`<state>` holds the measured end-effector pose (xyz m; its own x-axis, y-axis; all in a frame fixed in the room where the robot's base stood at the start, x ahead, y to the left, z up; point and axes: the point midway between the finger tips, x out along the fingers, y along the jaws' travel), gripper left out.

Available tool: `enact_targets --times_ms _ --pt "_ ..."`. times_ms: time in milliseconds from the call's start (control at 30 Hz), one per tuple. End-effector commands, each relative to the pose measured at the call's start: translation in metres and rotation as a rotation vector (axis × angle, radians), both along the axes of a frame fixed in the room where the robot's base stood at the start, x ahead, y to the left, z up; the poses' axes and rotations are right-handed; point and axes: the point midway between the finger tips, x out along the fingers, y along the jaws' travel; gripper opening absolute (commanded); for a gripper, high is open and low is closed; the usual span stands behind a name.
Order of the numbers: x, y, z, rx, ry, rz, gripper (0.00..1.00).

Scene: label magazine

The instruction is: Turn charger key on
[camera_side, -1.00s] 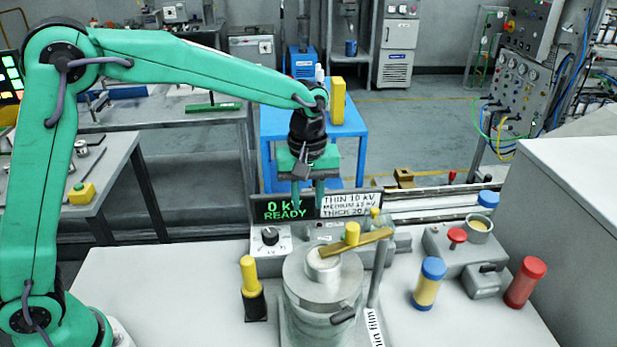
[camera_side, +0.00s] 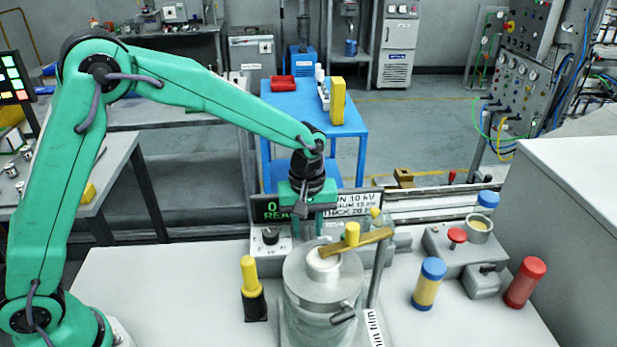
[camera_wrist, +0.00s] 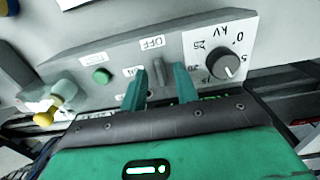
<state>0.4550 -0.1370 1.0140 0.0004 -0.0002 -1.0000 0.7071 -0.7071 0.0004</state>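The charger panel (camera_wrist: 120,55) fills the upper part of the wrist view. A small grey key (camera_wrist: 157,75) stands up from it, with an OFF label (camera_wrist: 152,43) above it and an ON label (camera_wrist: 132,72) to its left in the picture. My gripper (camera_wrist: 160,83) is open, one green finger on each side of the key, with gaps visible between. Contact is not seen. In the side view my gripper (camera_side: 306,228) points down at the charger panel behind the jar, in front of the display (camera_side: 277,210). The key cannot be made out there.
A kV knob (camera_wrist: 225,62) sits beside the key, and a green button (camera_wrist: 101,76) on its other side. In the side view, a lidded jar (camera_side: 322,280) with a brass arm (camera_side: 355,243), a post (camera_side: 380,270) and a yellow-black handle (camera_side: 252,290) stand close in front.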

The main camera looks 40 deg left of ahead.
Motion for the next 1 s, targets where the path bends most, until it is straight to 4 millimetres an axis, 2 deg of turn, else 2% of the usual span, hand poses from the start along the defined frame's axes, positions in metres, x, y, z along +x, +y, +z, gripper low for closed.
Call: enact_targets --times_ms 233,367,400,767,1000 --pt "-0.0001 0.0 -0.0004 0.0 0.0 0.0 0.28" --pt "-0.0001 0.0 -0.0003 0.0 0.0 0.0 0.03" --pt "-0.0001 0.0 -0.0003 0.0 0.0 0.0 0.0" --pt "-0.0001 0.0 0.0001 0.0 0.0 -0.021 0.0" --pt "-0.0001 0.0001 0.0003 0.0 0.0 -0.107 0.0"
